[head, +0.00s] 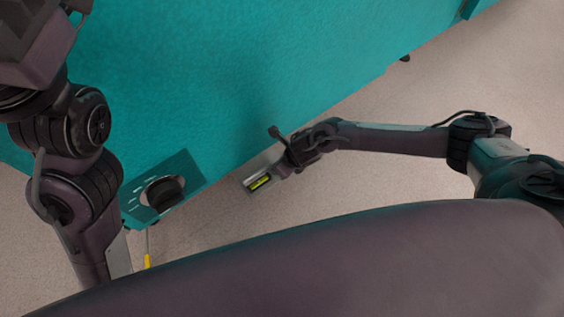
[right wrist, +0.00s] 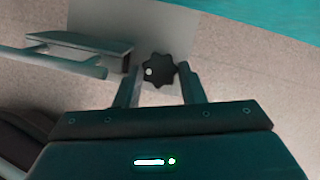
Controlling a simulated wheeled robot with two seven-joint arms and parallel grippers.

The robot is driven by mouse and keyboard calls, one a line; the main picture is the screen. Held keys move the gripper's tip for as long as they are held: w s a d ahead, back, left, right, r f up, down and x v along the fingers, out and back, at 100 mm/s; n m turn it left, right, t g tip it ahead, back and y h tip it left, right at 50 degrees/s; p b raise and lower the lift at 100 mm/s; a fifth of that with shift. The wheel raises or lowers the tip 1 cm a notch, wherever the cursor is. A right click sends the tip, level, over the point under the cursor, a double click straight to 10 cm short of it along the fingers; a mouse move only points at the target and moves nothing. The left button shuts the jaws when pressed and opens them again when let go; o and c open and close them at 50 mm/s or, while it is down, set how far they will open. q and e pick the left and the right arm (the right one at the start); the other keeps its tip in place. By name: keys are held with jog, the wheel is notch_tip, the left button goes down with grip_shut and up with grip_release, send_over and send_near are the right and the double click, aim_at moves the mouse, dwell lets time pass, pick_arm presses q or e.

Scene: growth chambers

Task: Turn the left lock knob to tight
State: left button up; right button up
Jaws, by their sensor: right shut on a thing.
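In the right wrist view, a black star-shaped lock knob (right wrist: 160,71) with a white dot on its left part sits in front of a pale grey plate (right wrist: 135,20). My right gripper (right wrist: 158,76) has one finger on each side of the knob and is shut on it. Whether this is the left knob, and its tight mark, I cannot tell. In the head view my right arm reaches in from the right to beside the teal chamber (head: 230,80); the knob and fingertips cannot be made out there. My left gripper is not in view.
A panel on the chamber carries a large black dial (head: 163,192). A grey bar (right wrist: 60,62) and a grey block (right wrist: 85,42) lie left of the knob in the right wrist view. A small yellow object (head: 147,262) shows below the panel. Pale floor (head: 480,70) is open at right.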

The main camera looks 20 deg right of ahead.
dwell(0.4)
jog(key=o, duration=1)
jog(key=shift+s+a, duration=0.1)
jog(key=shift+a, duration=0.05)
